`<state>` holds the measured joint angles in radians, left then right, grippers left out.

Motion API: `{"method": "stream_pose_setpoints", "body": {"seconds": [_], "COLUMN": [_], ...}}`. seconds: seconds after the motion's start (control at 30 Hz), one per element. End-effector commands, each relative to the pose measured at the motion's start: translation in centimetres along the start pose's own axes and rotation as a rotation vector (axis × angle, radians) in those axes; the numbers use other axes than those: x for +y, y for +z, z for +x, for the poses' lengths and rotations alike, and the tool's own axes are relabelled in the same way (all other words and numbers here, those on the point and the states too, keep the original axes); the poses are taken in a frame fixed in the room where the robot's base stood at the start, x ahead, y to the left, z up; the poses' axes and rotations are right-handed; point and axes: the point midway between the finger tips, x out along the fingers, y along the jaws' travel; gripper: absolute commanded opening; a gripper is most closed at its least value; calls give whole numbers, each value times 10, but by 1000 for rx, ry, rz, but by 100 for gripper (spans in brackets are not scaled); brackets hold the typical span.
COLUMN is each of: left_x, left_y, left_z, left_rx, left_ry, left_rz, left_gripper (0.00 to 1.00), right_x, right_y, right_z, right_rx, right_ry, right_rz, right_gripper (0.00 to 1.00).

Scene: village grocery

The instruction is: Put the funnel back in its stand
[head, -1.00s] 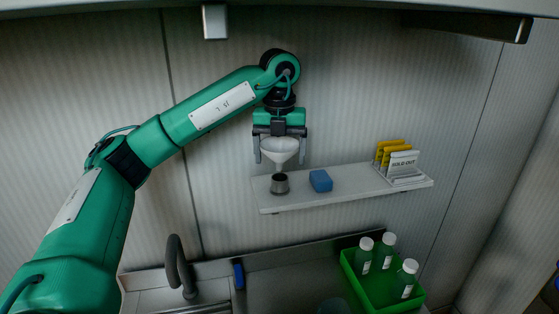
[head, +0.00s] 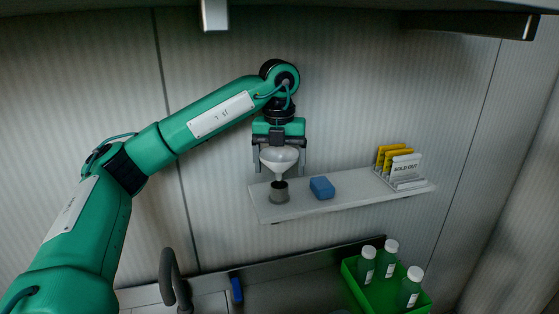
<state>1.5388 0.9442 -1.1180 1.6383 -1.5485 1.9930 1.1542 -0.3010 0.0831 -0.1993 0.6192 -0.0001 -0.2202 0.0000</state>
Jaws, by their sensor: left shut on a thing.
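The white funnel (head: 279,159) is held upright, spout down, in my left gripper (head: 279,166). The gripper points down, with one finger on each side of the funnel's cone. The stand (head: 279,191), a small dark grey cup-like holder, is on the left end of the wall shelf (head: 330,203). The funnel is directly above it, and the spout tip meets or slightly enters the stand's opening. I cannot tell how deep the tip is. My right gripper is not in view.
A blue block (head: 322,188) lies on the shelf just right of the stand. A sign holder with yellow cards and a "SOLD OUT" card (head: 405,167) stands at the shelf's right end. Below are a tap (head: 170,275) and a green crate (head: 365,291) with capped bottles.

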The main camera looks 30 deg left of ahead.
Motion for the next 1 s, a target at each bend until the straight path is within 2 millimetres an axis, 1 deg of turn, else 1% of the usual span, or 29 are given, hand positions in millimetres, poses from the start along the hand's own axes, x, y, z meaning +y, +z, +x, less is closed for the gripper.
{"method": "stream_pose_setpoints", "body": {"seconds": [0.03, 0.2, 0.4, 0.6, 0.87, 0.9, 1.0], "left_x": [0, 0, 0, 0, 0, 0, 0], "left_y": [0, 0, 0, 0, 0, 0, 0], "left_z": [6, 18, 31, 38, 38, 38, 38], "left_rx": [0, 0, -1, -1, -1, -1, -1], "left_ry": [0, -1, -1, -1, -1, -1, -1], "left_rz": [0, 0, 0, 0, 0, 0, 0], "left_gripper": [59, 59, 59, 59, 59, 83, 100], "right_x": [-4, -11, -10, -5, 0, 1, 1], "right_y": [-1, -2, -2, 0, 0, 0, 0], "right_z": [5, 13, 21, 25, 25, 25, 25], "right_rx": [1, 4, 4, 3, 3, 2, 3], "right_ry": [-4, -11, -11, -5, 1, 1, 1], "right_rz": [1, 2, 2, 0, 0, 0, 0], "right_gripper": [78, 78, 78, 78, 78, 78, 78]}}
